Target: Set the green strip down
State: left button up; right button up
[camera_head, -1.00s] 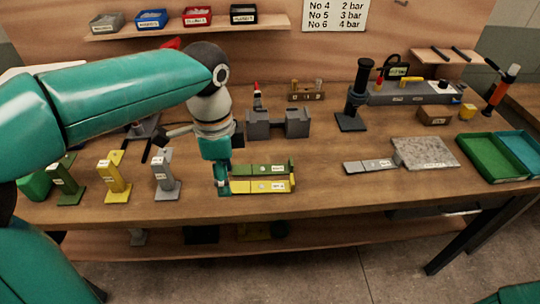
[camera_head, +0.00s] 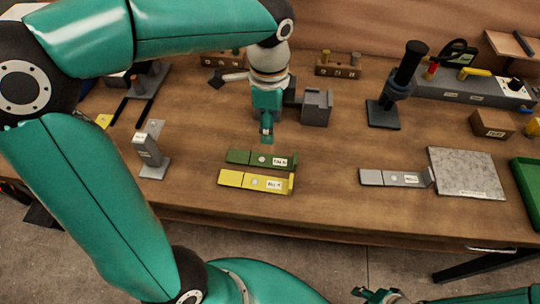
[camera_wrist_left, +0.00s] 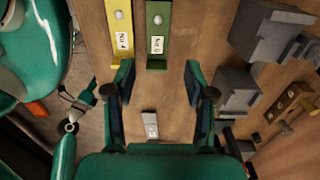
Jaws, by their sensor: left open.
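The green strip (camera_head: 262,159) lies flat on the wooden bench, behind the yellow strip (camera_head: 256,181) and roughly parallel to it, with a small gap between them. In the left wrist view the green strip (camera_wrist_left: 158,30) runs out of the top edge, with a white label on it. My left gripper (camera_head: 267,138) is just behind the green strip, apart from it. In the left wrist view its two fingers (camera_wrist_left: 160,85) are spread with nothing between them. Part of my right gripper (camera_head: 380,295) shows at the bottom edge; its jaws are unclear.
A grey strip (camera_head: 395,178) lies to the right beside a grey plate (camera_head: 466,172). A grey block (camera_head: 316,107) stands right of my left gripper, and a grey upright stand (camera_head: 150,156) is at the left. A black post (camera_head: 402,80) stands farther back. Bench is clear between the strips and the grey strip.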

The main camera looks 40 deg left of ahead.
pick_arm(q)
send_over(268, 161)
jog(key=f, duration=0.6)
jog(key=shift+w+f, duration=0.1)
jog(key=shift+w, duration=0.25)
jog(key=shift+s+f, duration=0.15)
jog(key=shift+f, duration=1.3)
jog(key=shift+s+f, duration=0.1)
jog(key=shift+f, duration=1.3)
grip_shut()
jog(key=shift+r, duration=0.1)
